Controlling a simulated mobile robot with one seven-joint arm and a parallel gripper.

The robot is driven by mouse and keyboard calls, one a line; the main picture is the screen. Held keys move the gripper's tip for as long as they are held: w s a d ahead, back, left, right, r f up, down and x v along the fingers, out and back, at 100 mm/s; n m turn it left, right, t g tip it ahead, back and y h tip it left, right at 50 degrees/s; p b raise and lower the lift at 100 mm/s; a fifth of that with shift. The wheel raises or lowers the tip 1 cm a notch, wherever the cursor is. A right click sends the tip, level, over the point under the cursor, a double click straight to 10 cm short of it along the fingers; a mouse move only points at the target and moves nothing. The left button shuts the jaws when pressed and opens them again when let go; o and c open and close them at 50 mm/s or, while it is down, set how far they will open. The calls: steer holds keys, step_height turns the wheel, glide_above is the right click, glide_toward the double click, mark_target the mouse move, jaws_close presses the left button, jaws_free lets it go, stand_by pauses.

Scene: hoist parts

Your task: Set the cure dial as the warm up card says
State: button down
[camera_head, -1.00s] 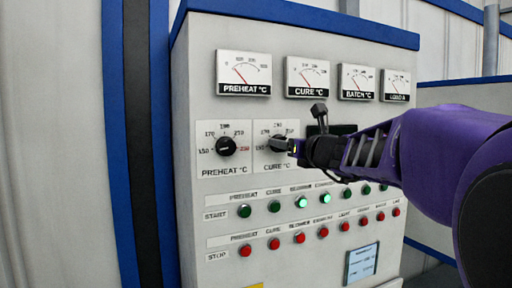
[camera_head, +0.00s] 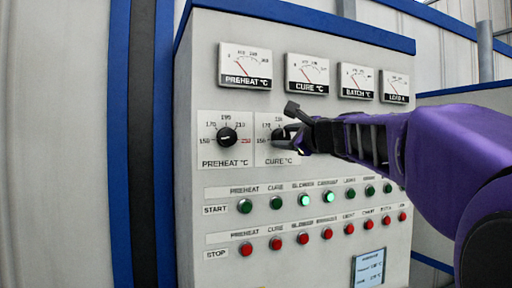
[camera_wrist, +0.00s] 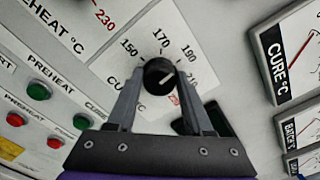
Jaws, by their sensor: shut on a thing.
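The cure dial (camera_wrist: 158,68) is a black round knob on a white scale plate, with 150, 170, 190 and 210 around it and a red 230. Its white mark points right in the wrist view, near 210. My gripper (camera_wrist: 159,80) is shut on the knob, one finger on each side. In the head view my gripper (camera_head: 288,136) reaches in from the right and partly covers the cure dial (camera_head: 277,133) and its scale. A small pale blue card (camera_head: 369,268) with printed lines sits low on the panel; its figures are too small to read surely.
The preheat dial (camera_head: 227,137) sits just left of the cure dial. Above are several gauges, including the cure gauge (camera_head: 307,73). Below run rows of green start buttons (camera_head: 244,206) and red stop buttons (camera_head: 246,249); two green ones are lit.

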steer(key=n, duration=0.3)
steer(key=shift+n+b, duration=0.4)
steer(key=n, duration=0.4)
steer(key=shift+f+n, duration=0.1)
steer(key=shift+n, duration=0.2)
steer(key=shift+c, duration=1.5)
jaws_free()
steer(key=shift+s, duration=0.15)
